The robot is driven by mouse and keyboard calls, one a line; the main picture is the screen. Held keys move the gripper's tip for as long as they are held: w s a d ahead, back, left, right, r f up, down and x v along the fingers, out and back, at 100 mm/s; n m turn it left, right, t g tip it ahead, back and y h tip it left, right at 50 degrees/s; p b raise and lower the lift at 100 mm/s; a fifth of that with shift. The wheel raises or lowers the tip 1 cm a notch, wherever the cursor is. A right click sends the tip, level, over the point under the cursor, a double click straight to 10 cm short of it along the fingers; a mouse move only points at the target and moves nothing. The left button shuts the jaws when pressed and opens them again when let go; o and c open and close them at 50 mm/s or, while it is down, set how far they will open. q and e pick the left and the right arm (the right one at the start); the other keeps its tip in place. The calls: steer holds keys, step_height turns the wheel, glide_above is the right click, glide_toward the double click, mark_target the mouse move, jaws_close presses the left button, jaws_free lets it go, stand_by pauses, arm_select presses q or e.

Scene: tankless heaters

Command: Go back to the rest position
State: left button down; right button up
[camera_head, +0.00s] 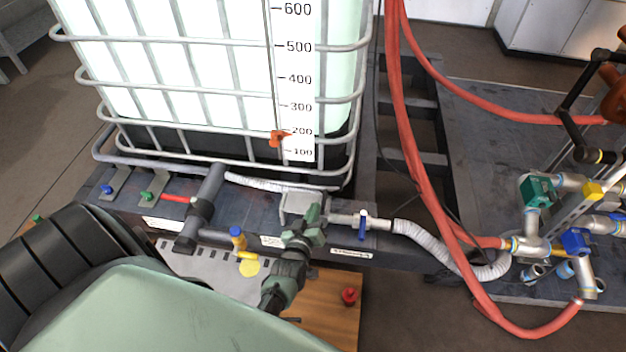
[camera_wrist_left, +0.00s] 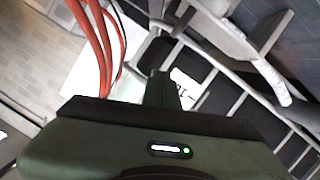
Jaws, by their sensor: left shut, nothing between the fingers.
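My left gripper (camera_head: 313,215) is shut and empty. Its fingertips show in front of the grey box (camera_head: 298,203) on the dark base of the large caged tank; I cannot tell whether they touch anything. My green arm link and black bellows fill the lower left of the head view. In the left wrist view the gripper's closed fingers (camera_wrist_left: 163,88) stick up over the dark green wrist body. My right gripper is in neither view.
The white tank (camera_head: 190,70) in its metal cage stands ahead. A blue-handled valve (camera_head: 363,225) and white hose (camera_head: 430,245) lie right of the gripper. Red hoses (camera_head: 402,110) hang further right, near several pipes and valves. A wooden surface with a red knob (camera_head: 349,296) is below.

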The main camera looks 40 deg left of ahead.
arm_select(q)
steer(key=s+d+f+m+g+h, duration=0.2)
steer(key=s+d+f+m+g, duration=0.25)
steer(key=s, duration=0.35)
steer(key=s+d+f+m+g+h, duration=0.1)
steer(key=s+d+f+m+g, duration=0.3)
steer(key=s, duration=0.5)
steer(key=s+d+f+m+g+h, duration=0.2)
steer(key=s+d+f+m+g, duration=0.15)
steer(key=s+f, duration=0.35)
steer(key=s+a+r+g+p, duration=0.1)
steer(key=s+a+p, duration=0.2)
steer(key=s+p, duration=1.3)
steer(key=s, duration=0.3)
steer(key=shift+s+a+n+g, duration=0.15)
steer(key=shift+n+g, duration=0.15)
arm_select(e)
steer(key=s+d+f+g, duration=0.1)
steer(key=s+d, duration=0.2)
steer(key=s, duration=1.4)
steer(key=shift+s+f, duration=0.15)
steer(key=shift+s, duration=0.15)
